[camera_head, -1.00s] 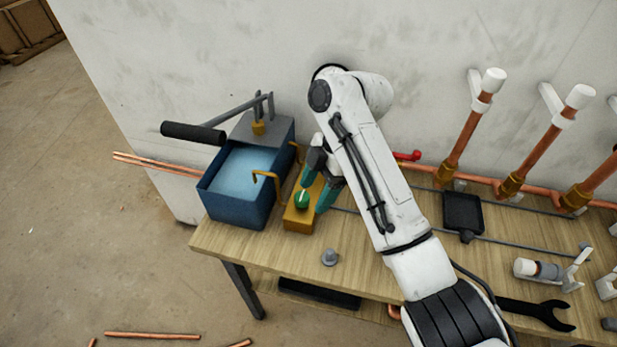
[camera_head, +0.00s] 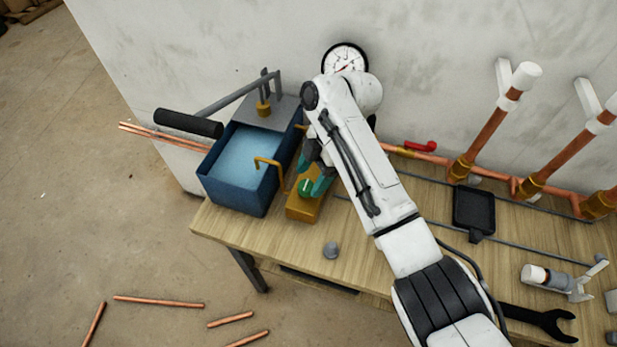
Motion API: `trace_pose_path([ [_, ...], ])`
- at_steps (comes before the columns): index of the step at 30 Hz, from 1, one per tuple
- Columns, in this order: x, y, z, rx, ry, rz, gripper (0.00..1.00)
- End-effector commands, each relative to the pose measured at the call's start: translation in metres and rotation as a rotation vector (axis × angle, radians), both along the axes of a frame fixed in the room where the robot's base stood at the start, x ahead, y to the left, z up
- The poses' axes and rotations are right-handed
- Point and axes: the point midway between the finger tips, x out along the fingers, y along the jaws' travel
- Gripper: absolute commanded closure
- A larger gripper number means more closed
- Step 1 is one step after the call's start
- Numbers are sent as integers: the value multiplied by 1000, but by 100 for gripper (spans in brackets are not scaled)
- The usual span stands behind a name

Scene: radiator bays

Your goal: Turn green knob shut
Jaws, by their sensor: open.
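The green knob (camera_head: 306,187) sits on top of a brass-yellow block (camera_head: 303,208) on the wooden bench, just right of the blue water tank. A white mark shows on the knob's top. My gripper (camera_head: 315,184) reaches down from the back right with teal fingers around the knob. The fingers are open, one on each side; whether they touch the knob cannot be told. The arm hides part of the block's back and the pipework behind it.
The blue tank (camera_head: 232,197) with a black-handled pump lever (camera_head: 188,123) stands close at left. A grey cone (camera_head: 331,250) lies in front. A black tray (camera_head: 473,210), a wrench (camera_head: 541,321) and a red-handled valve (camera_head: 420,146) are at right. A gauge (camera_head: 345,59) is on the wall.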

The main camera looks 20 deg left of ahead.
Motion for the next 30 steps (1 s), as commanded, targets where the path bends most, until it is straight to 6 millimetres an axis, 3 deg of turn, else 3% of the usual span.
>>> trace_pose_path([
  [6,-5,6,-19,-2,0,-1,36],
  [17,-6,7,-23,-1,0,-1,37],
  [30,-6,7,-23,-1,0,-1,79],
])
